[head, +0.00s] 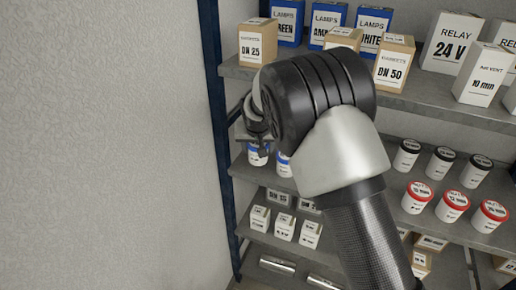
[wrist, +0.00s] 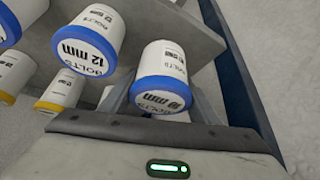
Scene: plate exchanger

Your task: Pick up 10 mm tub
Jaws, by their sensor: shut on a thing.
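The 10 mm tub (wrist: 165,68) is white with a blue lid and shows upside down in the middle of the wrist view. My gripper (wrist: 158,108) is shut on it near the lid, with a finger at either side. In the head view my gripper (head: 257,132) is at the left end of the shelves, partly hidden by my wrist, with a blue-lidded tub (head: 257,155) just below it. I cannot tell whether the tub's base touches the shelf. A blue-lidded 12 mm tub (wrist: 95,40) stands beside it.
The rack's dark blue post (wrist: 232,65) is close beside the held tub. Yellow-lidded tubs (wrist: 62,92) stand nearby. Boxes such as DN 25 (head: 258,42) stand on the shelf above. Red-lidded tubs (head: 452,206) are to the right. A bare wall (head: 110,150) fills the left.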

